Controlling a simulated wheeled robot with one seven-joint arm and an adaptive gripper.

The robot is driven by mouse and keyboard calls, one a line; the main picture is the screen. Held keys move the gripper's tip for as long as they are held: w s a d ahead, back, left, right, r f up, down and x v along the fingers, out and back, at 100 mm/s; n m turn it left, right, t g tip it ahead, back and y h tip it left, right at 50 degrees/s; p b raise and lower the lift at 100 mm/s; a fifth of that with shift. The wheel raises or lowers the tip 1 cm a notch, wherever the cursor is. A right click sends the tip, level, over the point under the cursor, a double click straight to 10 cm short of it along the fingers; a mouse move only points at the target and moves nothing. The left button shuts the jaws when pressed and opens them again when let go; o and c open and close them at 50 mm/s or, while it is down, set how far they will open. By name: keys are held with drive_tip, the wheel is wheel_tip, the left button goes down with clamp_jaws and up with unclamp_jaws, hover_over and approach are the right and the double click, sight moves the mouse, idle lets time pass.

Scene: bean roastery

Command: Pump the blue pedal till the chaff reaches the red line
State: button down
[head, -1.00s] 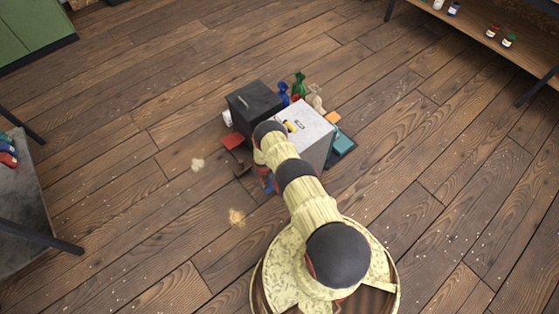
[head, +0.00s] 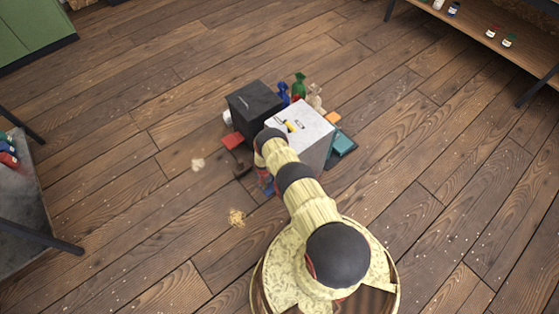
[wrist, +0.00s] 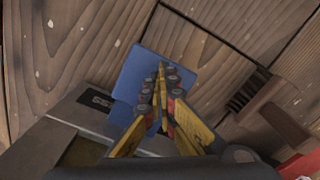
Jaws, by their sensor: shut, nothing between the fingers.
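The blue pedal (wrist: 136,75) is a flat blue plate low at the front of the grey machine, above the plank floor in the wrist view. In the head view only a bit of blue (head: 269,190) shows beside my arm. My gripper (wrist: 161,68) is shut and empty, with its yellow fingertips over the pedal's right part. I cannot tell whether they touch it. The grey box (head: 306,125) is partly covered by my arm. A tan patch (wrist: 84,152) shows in its front in the wrist view; I cannot make out a red line or chaff level.
A black box (head: 254,103) adjoins the grey one.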

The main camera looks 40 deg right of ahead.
drive_tip(key=shift+s+f, duration=0.15)
drive_tip(key=shift+f, duration=0.55)
wheel_tip(320, 180, up, 9)
drive_tip(key=p, duration=0.6)
drive_tip(key=shift+a, duration=0.1)
idle(0.8)
